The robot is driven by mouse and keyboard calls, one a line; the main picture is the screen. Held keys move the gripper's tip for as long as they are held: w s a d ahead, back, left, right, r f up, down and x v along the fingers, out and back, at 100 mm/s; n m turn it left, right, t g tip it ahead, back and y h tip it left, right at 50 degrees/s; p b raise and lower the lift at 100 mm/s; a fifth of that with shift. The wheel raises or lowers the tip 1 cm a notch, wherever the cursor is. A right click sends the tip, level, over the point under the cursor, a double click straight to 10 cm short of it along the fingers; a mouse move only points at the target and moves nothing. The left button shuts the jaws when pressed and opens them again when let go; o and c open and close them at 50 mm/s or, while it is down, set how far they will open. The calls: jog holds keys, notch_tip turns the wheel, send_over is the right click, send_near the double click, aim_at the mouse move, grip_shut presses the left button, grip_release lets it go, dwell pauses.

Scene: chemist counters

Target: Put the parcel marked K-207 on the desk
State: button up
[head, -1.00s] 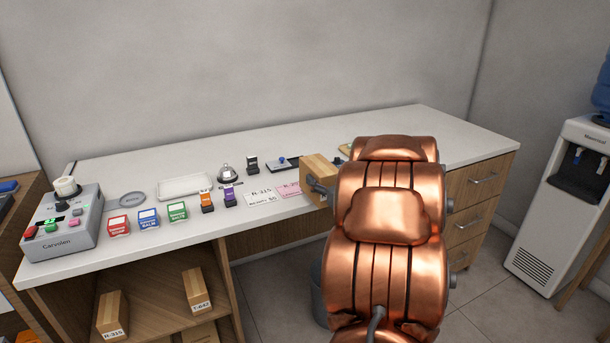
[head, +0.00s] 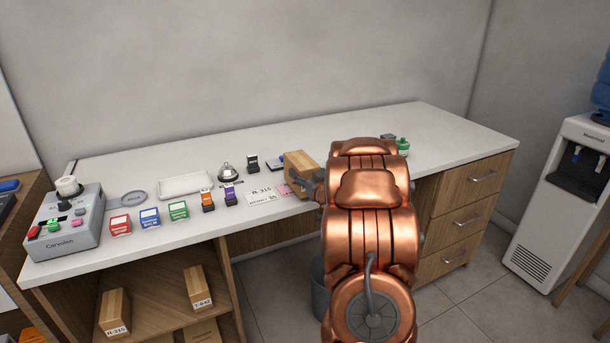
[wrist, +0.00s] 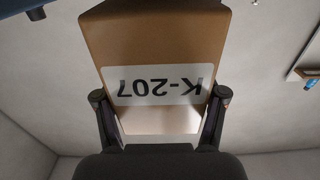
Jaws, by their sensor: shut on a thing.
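The parcel marked K-207 (wrist: 155,50) is a brown box with a white label, upside down in the wrist view. My gripper (wrist: 160,97) is shut on it, one finger on each side. In the head view the parcel (head: 299,162) shows at the end of my copper arm, over or at the desk's front part; I cannot tell whether it touches the top. My arm hides part of it and most of the gripper. The desk (head: 330,130) has a long white top and wooden drawers at the right.
A pink card and a white card (head: 262,197) lie left of the parcel. A green bottle (head: 402,146) stands right of my arm. The desk's right end is clear.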

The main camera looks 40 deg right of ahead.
jog(key=shift+f, duration=0.5)
jog(key=shift+f, duration=0.2)
jog(key=o, duration=1.4)
